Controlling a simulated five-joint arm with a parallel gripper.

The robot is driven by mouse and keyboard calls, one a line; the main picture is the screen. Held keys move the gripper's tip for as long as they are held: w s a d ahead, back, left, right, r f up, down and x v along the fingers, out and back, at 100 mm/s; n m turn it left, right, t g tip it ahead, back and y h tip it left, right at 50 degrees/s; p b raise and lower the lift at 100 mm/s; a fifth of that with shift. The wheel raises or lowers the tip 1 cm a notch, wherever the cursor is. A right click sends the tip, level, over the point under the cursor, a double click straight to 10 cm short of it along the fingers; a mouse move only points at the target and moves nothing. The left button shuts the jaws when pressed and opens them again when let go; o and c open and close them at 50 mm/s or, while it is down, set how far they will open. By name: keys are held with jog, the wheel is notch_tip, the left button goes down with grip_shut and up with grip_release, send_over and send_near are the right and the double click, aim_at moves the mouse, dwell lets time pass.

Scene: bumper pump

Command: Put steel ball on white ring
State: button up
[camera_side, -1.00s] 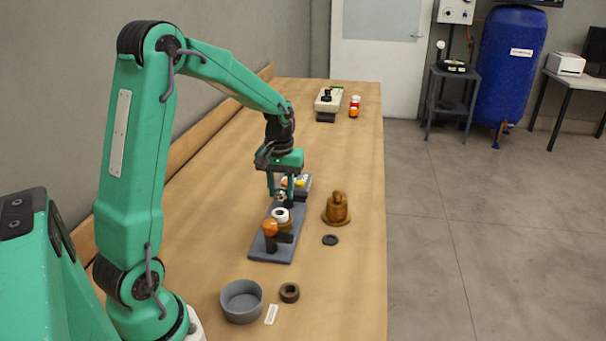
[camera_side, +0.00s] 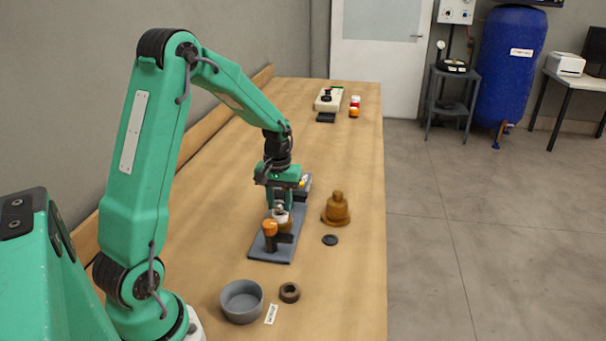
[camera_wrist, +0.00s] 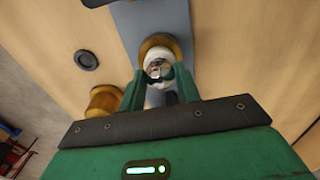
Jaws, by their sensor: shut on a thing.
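The steel ball (camera_wrist: 158,69) is between the fingertips of my gripper (camera_wrist: 158,80) in the wrist view, and the gripper is shut on it. The white ring (camera_wrist: 154,54) shows right around and behind the ball there, on a brass-coloured body (camera_wrist: 158,42). In the side view my gripper (camera_side: 280,204) points down over the white ring (camera_side: 282,217), on the grey base plate (camera_side: 270,253). The fingers hide most of the ball there. I cannot tell whether the ball touches the ring.
An orange-topped dark post (camera_side: 270,229) stands close in front of the ring. A brass bell-shaped piece (camera_side: 337,210) and black washer (camera_side: 330,240) lie to the right. A grey bowl (camera_side: 241,302) and dark ring (camera_side: 289,292) are nearer.

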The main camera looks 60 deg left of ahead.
aim_at(280, 201)
jog(key=shift+f, duration=0.3)
jog(key=o, duration=1.1)
jog(key=shift+c, duration=0.2)
jog(key=shift+r, duration=0.1)
notch_tip(280, 201, up, 12)
jog(key=shift+r, duration=0.25)
